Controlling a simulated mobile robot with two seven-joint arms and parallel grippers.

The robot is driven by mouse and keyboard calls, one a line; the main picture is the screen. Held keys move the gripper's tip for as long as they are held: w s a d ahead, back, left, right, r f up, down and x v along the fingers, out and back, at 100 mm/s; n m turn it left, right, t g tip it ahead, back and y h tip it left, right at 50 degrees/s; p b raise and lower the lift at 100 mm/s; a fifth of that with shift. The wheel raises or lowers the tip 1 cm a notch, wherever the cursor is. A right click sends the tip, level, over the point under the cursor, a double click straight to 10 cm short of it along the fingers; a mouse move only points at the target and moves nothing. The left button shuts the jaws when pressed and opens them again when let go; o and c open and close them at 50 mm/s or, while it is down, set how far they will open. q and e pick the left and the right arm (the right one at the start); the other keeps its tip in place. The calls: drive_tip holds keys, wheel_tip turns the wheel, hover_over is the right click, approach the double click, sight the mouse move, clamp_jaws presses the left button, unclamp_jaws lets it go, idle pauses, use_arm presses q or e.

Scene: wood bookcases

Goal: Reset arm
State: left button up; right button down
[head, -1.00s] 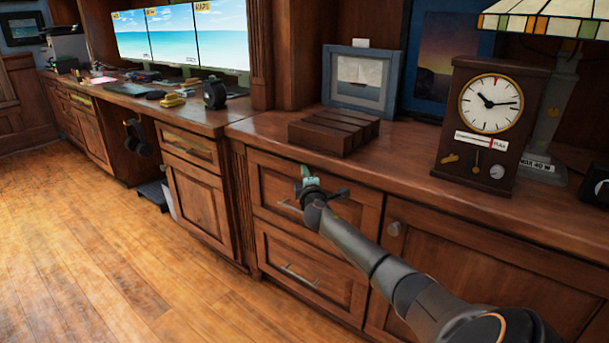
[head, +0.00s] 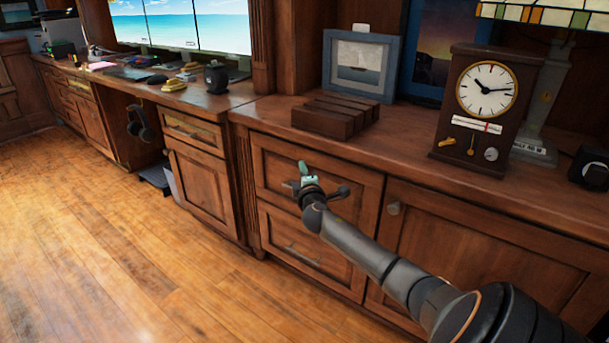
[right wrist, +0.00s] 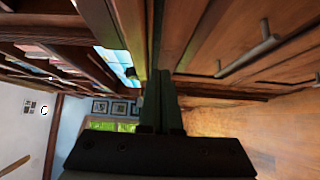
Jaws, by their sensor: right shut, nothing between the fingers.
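My right arm reaches in from the lower right of the head view. Its gripper (head: 304,174) is in front of the upper drawer (head: 345,188) of the wooden cabinet, just below the countertop edge. In the right wrist view the two green fingers (right wrist: 160,100) lie side by side, shut with nothing between them. A drawer front with a metal handle (right wrist: 248,55) shows to their right in that view. I cannot tell whether the gripper touches the drawer. My left gripper is not in view.
The countertop holds a dark brown slatted block (head: 335,117), a framed picture (head: 360,65) and a wooden clock (head: 482,105). A lamp base (head: 535,145) stands behind the clock. Headphones (head: 138,122) hang at the desk, left. The wooden floor (head: 110,230) is clear.

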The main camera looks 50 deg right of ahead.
drive_tip(key=shift+p+v, duration=0.6)
drive_tip(key=shift+v, duration=1.9)
